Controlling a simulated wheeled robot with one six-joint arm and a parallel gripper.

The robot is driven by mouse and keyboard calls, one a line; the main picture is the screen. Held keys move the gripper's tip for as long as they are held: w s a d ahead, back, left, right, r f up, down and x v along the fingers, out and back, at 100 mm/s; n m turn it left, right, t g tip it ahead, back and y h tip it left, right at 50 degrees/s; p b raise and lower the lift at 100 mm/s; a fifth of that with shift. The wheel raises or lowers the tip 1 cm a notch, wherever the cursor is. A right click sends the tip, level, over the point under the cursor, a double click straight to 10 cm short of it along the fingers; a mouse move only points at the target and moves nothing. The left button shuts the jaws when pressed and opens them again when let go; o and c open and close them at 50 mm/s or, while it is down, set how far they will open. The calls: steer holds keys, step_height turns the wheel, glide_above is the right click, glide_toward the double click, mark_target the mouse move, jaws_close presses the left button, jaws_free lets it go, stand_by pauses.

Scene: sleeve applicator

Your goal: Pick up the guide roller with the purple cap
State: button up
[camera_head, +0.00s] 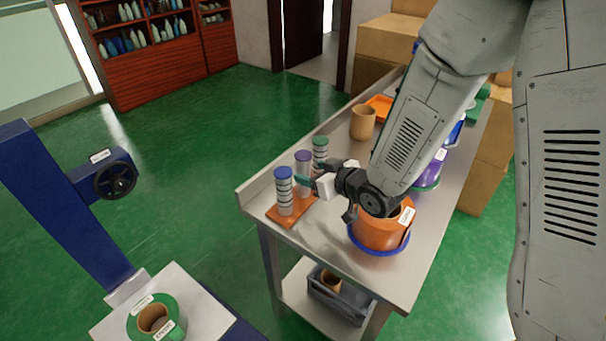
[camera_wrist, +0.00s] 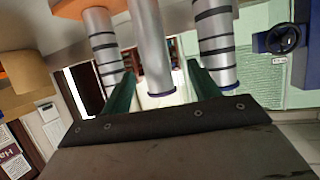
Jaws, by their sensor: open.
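The guide roller with the purple cap (camera_head: 303,157) stands upright in the middle of a row of three on an orange base (camera_head: 275,214). A blue-capped roller (camera_head: 284,192) is in front of it and a green-capped one (camera_head: 320,145) behind. My gripper (camera_head: 312,177) is open at the right side of the row. In the wrist view, which looks upside down, the middle roller (camera_wrist: 152,45) lies between the two green fingers of my gripper (camera_wrist: 163,88), with gaps on both sides. Banded rollers flank it, the left one (camera_wrist: 102,40) and the right one (camera_wrist: 215,40), close to the fingers.
Bare steel tabletop (camera_head: 325,245) shows in front of the rollers.

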mark_target(300, 167)
steer(key=x, duration=0.7)
steer(key=shift+w+d, duration=0.2)
steer(key=c, duration=1.1)
